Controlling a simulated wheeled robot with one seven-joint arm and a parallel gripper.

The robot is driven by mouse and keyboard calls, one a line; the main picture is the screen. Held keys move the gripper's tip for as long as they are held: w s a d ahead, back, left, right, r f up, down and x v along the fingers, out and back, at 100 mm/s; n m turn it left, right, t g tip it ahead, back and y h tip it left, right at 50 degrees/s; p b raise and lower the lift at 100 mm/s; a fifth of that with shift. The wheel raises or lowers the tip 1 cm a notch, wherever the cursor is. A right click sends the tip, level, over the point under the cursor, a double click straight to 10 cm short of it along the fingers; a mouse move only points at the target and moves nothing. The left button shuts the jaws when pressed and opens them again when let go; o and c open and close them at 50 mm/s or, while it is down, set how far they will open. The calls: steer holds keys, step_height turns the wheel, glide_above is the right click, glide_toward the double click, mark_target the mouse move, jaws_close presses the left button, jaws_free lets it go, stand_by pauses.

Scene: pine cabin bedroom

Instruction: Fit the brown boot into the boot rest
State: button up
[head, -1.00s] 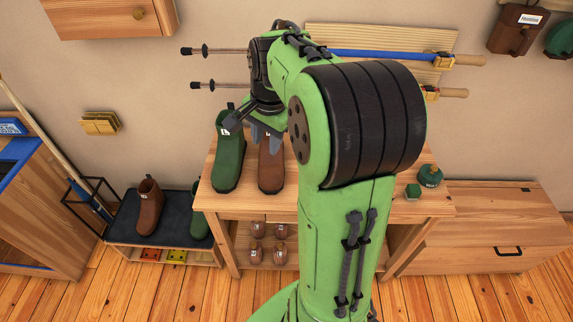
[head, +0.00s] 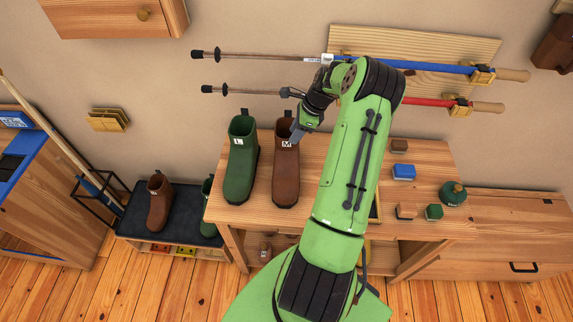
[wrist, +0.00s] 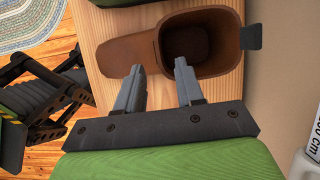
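A brown boot (head: 286,178) with an M tag stands upright on the wooden table, right of a green boot (head: 241,165) tagged L. My gripper (head: 293,133) is at the upper right of the brown boot's shaft. In the wrist view my gripper (wrist: 160,66) is open, its fingers apart at the near rim of the brown boot (wrist: 130,55). One fingertip overlaps the opening; the other lies outside it. Contact cannot be told. Another brown boot (head: 159,205) stands on a low bench with a dark top (head: 183,215). I cannot tell which item is the boot rest.
Trekking poles hang on a wall board (head: 430,45) behind the table (head: 258,215). A black wire stand (head: 95,205) is at the left. The table's front left edge is clear.

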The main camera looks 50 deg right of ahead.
mark_target(286, 160)
steer(key=x, duration=0.4)
steer(key=shift+w+a+f, duration=0.1)
steer(key=shift+w+a, duration=0.1)
steer(key=shift+a, duration=0.05)
steer(key=shift+w+f, duration=0.15)
steer(key=shift+f, duration=0.15)
jaws_close()
steer(key=shift+r, duration=0.1)
stand_by(0.7)
